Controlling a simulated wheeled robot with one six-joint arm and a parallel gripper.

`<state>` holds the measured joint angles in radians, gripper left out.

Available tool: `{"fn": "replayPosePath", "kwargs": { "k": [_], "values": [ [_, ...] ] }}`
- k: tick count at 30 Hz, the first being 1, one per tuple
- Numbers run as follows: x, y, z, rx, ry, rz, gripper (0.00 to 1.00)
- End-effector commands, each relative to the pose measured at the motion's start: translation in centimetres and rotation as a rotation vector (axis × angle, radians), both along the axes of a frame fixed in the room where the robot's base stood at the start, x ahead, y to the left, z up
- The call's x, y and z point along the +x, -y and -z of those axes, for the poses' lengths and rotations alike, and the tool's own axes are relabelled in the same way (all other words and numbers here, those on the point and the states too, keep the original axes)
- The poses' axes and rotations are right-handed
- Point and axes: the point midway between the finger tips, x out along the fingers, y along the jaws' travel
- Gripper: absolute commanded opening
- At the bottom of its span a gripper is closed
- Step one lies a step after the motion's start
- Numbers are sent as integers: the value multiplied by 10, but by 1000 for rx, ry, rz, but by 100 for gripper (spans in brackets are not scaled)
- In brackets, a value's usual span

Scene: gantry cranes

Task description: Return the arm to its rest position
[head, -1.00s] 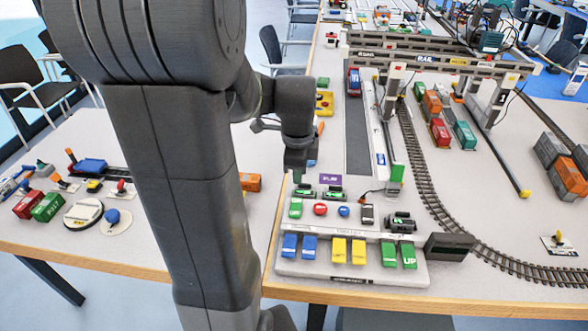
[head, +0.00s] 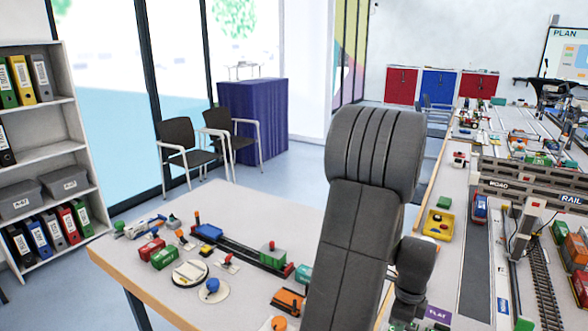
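My dark grey arm (head: 350,230) stands folded in the middle of the head view, with its thick rounded elbow at the top. Its forearm end hangs down on the right side of the arm. My gripper (head: 407,310) is at the lower end, low over the near left part of the crane table. Its fingers are too dark and small to tell open from shut. No held object shows at it. The arm hides part of the tables behind it.
The left table (head: 130,260) carries red and green containers, a turntable (head: 190,272) and track. The gantry crane (head: 535,185) spans the right table. A shelf (head: 45,150) with binders stands at left.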

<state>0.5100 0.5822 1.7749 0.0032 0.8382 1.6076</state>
Motion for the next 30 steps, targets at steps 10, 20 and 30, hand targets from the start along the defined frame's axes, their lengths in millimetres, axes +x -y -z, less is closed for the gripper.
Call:
{"fn": "replayPosePath", "kwargs": {
  "k": [10,20,30],
  "values": [
    [6,-2,-14,72,-118,1,0],
    [7,-1,-23,72,-119,1,0],
    [5,-3,-13,74,-121,1,0]
  ]
}}
